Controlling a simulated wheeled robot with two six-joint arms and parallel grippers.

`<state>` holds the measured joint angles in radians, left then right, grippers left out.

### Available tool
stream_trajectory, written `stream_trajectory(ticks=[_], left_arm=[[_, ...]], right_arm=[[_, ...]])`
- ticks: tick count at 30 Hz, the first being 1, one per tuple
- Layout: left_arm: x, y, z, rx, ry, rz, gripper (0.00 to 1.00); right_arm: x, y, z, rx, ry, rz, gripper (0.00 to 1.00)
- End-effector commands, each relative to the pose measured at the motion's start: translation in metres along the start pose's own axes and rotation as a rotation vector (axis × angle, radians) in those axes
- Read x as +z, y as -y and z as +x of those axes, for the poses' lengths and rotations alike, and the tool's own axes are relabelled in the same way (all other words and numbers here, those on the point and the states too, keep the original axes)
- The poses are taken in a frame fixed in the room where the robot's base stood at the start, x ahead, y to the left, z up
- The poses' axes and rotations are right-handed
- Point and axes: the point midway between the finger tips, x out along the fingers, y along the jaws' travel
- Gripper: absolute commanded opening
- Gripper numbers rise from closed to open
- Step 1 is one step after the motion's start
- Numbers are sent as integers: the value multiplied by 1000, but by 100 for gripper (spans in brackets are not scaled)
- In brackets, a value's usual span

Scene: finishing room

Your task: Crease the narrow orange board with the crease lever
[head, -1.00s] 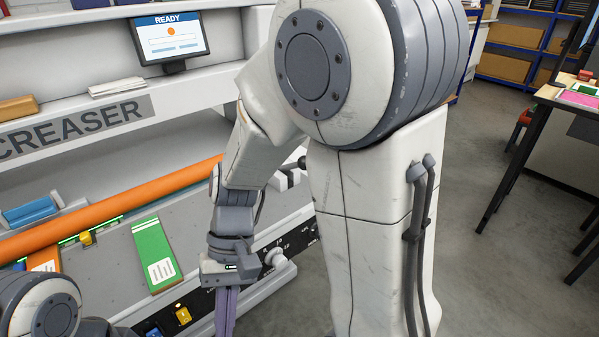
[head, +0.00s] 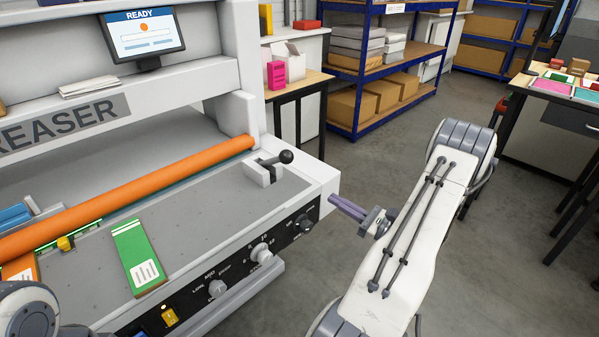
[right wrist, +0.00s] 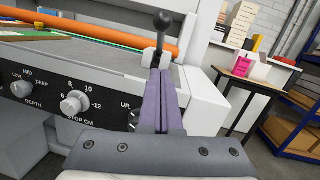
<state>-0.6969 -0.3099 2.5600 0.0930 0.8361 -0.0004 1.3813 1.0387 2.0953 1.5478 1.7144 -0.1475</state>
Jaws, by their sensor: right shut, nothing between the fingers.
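The narrow orange board (head: 22,268) lies at the left end of the creaser bed, under the orange roller. Only its near part shows, with a white label, and my left arm partly covers it. The crease lever (head: 286,157) has a black ball knob and stands in a pale bracket at the bed's right end. It also shows in the right wrist view (right wrist: 162,22), beyond the fingertips. My right gripper (head: 336,201) is shut and empty, just off the creaser's right front corner, apart from the lever. My left gripper is out of view.
A green board (head: 138,255) with a white label lies on the bed. The orange roller (head: 150,192) spans the bed, and knobs (head: 261,252) line the front panel. The screen (head: 143,35) reads READY.

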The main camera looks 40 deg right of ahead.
Motion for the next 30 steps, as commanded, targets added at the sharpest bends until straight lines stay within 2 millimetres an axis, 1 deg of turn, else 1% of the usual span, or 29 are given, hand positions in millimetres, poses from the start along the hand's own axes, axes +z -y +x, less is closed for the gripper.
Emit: stream_trajectory(ticks=[9,11,14,17,27,30], left_arm=[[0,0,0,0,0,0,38],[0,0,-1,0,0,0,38],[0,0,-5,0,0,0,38],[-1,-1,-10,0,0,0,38],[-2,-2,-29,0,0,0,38],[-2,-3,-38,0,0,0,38]], right_arm=[[0,0,1,1,0,-1,0],[1,0,4,2,0,-1,0],[2,-1,14,5,0,0,0],[3,-1,32,8,0,0,0],[3,-2,104,8,0,-1,0],[17,0,114,4,0,-2,0]])
